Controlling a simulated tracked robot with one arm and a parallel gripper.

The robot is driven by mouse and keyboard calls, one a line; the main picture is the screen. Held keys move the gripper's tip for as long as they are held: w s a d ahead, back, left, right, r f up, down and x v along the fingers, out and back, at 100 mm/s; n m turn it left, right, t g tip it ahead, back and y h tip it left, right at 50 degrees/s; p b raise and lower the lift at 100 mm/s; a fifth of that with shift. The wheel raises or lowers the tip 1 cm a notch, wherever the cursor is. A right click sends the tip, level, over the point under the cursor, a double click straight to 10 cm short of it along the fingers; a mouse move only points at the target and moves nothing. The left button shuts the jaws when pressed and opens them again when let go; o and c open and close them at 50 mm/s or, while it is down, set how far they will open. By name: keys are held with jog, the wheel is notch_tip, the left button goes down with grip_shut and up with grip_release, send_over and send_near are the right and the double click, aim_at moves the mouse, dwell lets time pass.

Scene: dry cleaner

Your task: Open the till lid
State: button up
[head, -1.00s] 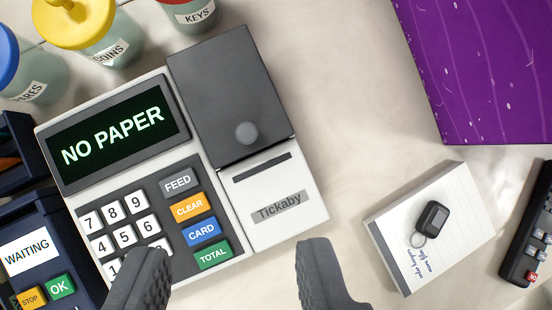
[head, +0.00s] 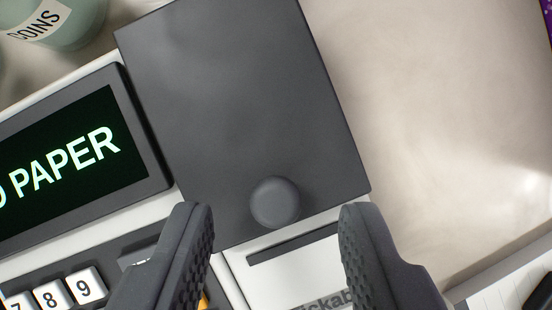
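The till's dark grey lid (head: 235,105) is shut and fills the upper middle of the head view. A round grey knob (head: 275,202) stands near the lid's front edge. My gripper (head: 277,215) is open and empty, with one finger on each side of the knob in the picture. The fingers do not appear to touch the knob; their height above the lid is hard to tell. The left finger hides part of the keypad.
A paper slot (head: 293,244) and a partly hidden name label lie in front of the lid. A jar marked COINS (head: 60,22) stands at the upper left. The counter (head: 450,130) right of the till is clear. A white pad's edge (head: 510,295) shows at the lower right.

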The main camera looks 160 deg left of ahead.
jog(key=shift+w+d+f, duration=0.1)
jog(key=shift+w+f, duration=0.1)
jog(key=shift+f, duration=0.45)
grip_shut()
jog(key=shift+a, duration=0.3)
jog(key=shift+d+r, duration=0.1)
jog(key=shift+d, duration=0.05)
jog(key=shift+w, duration=0.1)
